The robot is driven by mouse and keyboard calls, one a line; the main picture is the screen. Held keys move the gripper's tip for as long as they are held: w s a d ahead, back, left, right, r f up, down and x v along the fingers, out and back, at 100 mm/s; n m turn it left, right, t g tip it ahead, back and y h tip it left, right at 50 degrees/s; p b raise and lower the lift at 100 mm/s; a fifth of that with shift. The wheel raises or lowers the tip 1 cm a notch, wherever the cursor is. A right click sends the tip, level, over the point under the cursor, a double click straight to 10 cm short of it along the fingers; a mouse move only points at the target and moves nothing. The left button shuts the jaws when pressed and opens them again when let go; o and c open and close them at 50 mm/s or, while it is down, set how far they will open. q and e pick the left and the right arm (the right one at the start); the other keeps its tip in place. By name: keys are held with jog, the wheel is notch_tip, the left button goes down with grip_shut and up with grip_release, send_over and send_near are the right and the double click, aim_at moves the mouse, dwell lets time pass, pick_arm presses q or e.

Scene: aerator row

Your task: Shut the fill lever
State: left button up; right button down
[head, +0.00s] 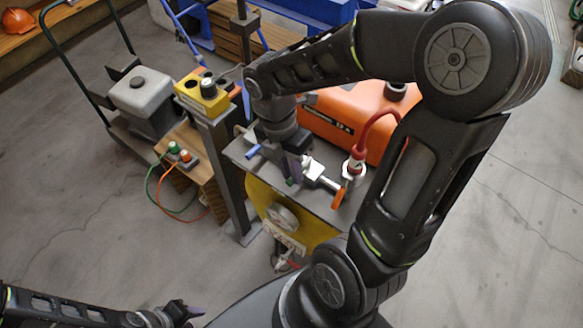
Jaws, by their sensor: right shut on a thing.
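A grey top plate (237,152) on a yellow-fronted stand carries metal valve fittings. A blue-handled lever (253,152) sits at its left. A silver valve (313,168) with an orange handle (338,198) sits at its right. I cannot tell which is the fill lever. My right gripper (292,179) points down between the two handles, close to the silver valve. It is shut on a small part that its fingers hide. My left gripper (186,311) is low at the left, away from the stand; its finger gap is unclear.
An orange tank (345,122) and a red hose (371,121) stand behind the plate. A yellow control box (203,95) on a post and a wooden block with green and orange cables are at left. A cart with a grey box (143,95) is further left. Open floor lies front left.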

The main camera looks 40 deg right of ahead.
jog(key=c, duration=1.4)
grip_release()
notch_tip(320, 180, up, 8)
jog(key=w, duration=0.1)
jog(key=shift+w+a+f+b, duration=0.15)
jog(key=shift+w+b, duration=0.05)
jog(key=shift+b, duration=0.1)
